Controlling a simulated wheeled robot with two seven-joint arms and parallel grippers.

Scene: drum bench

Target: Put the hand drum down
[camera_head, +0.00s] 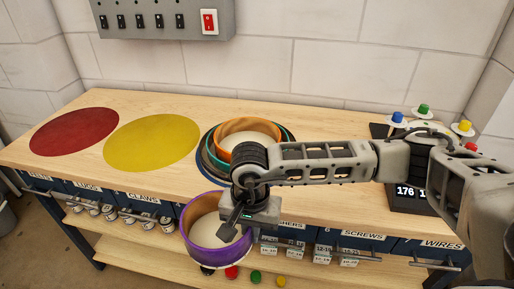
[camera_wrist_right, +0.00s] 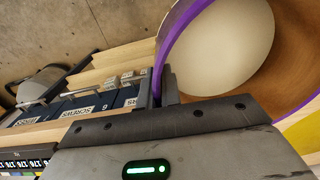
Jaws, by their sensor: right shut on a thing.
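The hand drum (camera_head: 194,238) has a purple shell and a pale skin inside. My right gripper (camera_head: 233,222) is shut on the right side of its rim and holds it in front of the bench's front edge. In the right wrist view the purple rim (camera_wrist_right: 181,32) runs up from between the fingers, with the pale skin and the tan inner wall beside it. An orange drum (camera_head: 248,125) sits on the bench within a teal ring (camera_head: 291,152), partly hidden by my right arm. My left gripper is not in view.
The wooden bench (camera_head: 330,213) has a red disc (camera_head: 73,132) and a yellow disc (camera_head: 151,142), both bare. At the right stands a dark device (camera_head: 378,131) with coloured knobs. Labelled drawers (camera_head: 365,237) and a lower shelf lie below. A switch box (camera_head: 165,20) hangs on the wall.

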